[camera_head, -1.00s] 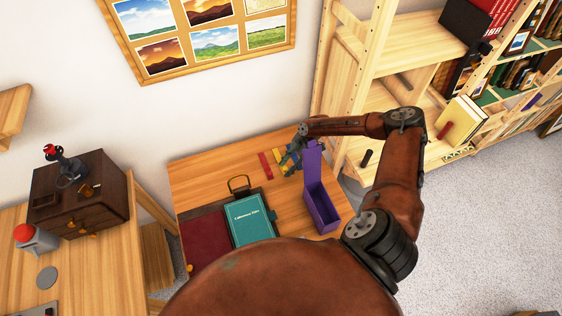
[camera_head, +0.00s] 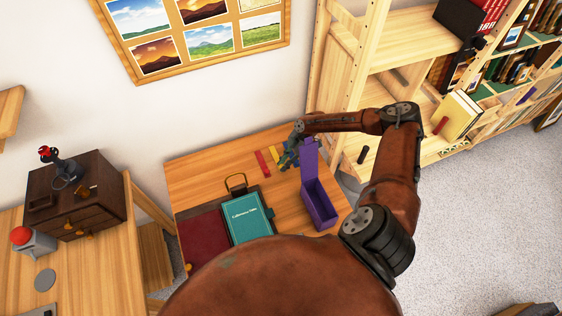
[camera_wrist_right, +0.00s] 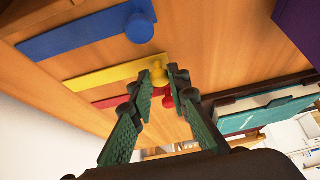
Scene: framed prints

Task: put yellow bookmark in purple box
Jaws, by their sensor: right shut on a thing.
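The yellow bookmark (camera_head: 274,156) is a flat strip with a round knob. It lies on the wooden table between a red bookmark (camera_head: 263,163) and a blue one. In the wrist view the yellow bookmark (camera_wrist_right: 105,76) has its knob between the fingertips of my right gripper (camera_wrist_right: 165,79), which is shut on it. In the head view my right gripper (camera_head: 288,159) partly hides the bookmarks. The purple box (camera_head: 320,212) stands to the right on the same table, open at the top, with a tall upright panel at its far end. My left gripper is not in view.
The blue bookmark (camera_wrist_right: 75,35) lies beside the yellow one. A teal book (camera_head: 246,216), a dark red folder (camera_head: 203,243) and a clip-like handle (camera_head: 236,183) lie left of the box. A wooden shelf (camera_head: 400,48) stands behind on the right.

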